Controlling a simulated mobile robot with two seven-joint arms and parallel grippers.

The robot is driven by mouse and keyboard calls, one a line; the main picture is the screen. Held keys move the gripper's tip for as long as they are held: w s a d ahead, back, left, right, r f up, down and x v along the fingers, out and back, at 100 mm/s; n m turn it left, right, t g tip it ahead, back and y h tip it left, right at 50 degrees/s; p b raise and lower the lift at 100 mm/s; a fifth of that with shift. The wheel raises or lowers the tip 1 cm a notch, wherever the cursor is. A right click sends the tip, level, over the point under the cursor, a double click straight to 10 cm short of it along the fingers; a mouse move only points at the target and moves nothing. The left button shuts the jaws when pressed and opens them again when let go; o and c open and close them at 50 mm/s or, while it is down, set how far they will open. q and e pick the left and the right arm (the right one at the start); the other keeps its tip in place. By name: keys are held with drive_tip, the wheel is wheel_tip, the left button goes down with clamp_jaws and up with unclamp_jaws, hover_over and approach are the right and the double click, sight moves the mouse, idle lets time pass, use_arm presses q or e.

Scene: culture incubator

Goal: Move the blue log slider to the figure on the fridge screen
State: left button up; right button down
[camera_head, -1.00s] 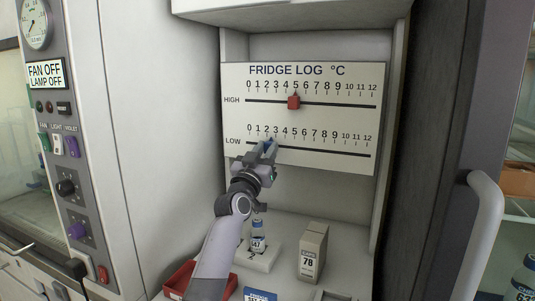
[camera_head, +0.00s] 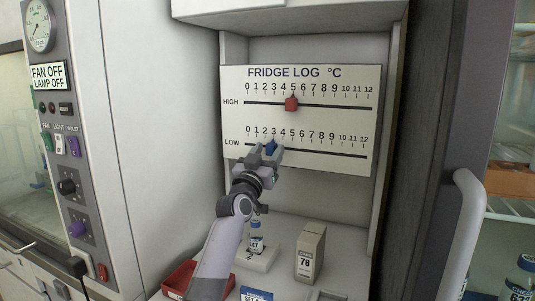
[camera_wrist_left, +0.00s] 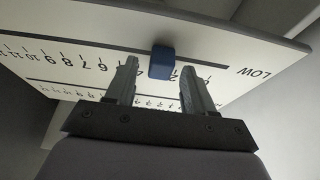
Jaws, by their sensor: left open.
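The blue slider (camera_head: 271,148) sits on the LOW track of the white fridge log board (camera_head: 305,158), just by the 3 mark. My left gripper (camera_head: 266,151) is open in front of it. In the left wrist view, the blue slider (camera_wrist_left: 162,62) stands between the tips of my left gripper (camera_wrist_left: 160,72), with a gap on each side. The board is upside down there. The red slider (camera_head: 291,103) is on the HIGH track near 5. The fridge screen is not visible. My right gripper is not in view.
Below the board stand a box labelled 78 (camera_head: 311,252), a vial on a white stand (camera_head: 256,257) and a red tray (camera_head: 178,277). A panel with dials (camera_head: 64,170) is at the left. A pale door handle (camera_head: 468,235) and shelves are at the right.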

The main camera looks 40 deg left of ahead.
use_arm(q)
drive_tip(key=b+v, duration=0.1)
drive_tip(key=v, duration=0.6)
idle(0.3)
drive_tip(key=shift+f, duration=0.1)
idle(0.4)
